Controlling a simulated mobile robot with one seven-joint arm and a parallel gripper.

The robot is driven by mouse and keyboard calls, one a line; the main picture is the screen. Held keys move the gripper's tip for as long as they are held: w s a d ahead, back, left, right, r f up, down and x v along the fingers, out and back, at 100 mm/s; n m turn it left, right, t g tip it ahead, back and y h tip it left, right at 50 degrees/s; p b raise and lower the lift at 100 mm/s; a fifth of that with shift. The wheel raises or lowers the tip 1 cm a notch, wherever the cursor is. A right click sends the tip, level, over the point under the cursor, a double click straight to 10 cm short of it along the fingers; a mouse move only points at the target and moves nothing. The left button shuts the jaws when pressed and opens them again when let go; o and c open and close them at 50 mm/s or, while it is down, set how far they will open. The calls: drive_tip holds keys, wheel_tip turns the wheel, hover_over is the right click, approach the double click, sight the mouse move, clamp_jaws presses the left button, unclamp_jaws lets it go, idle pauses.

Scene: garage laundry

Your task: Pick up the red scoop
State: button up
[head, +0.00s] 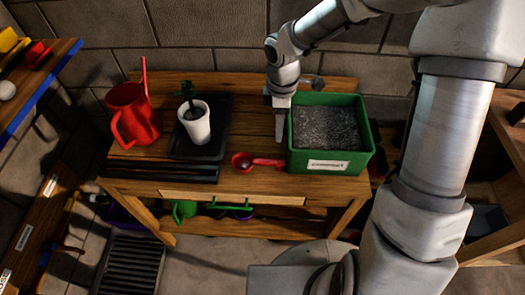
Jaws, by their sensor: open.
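The red scoop (256,161) lies on the wooden workbench (250,186) near its front edge. Its round bowl is on the left, and its handle runs right towards the green compost box (327,174). I cannot tell whether the handle touches the box. My gripper (279,138) points down above and behind the scoop, just left of the green box. It is apart from the scoop and seems empty; its two fingers overlap in this view.
A red watering can (133,117) stands at the left. A white pot with a plant (196,127) stands on a black tray (219,127). Dark slats (160,172) lie at the front left. The bench between tray and scoop is clear.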

drive_tip(key=b, duration=0.1)
approach(275, 161)
wheel_tip(275, 161, down, 5)
drive_tip(key=shift+w+d+f, duration=0.1)
drive_tip(key=shift+d, duration=0.05)
drive_tip(key=shift+f, duration=2.65)
clamp_jaws()
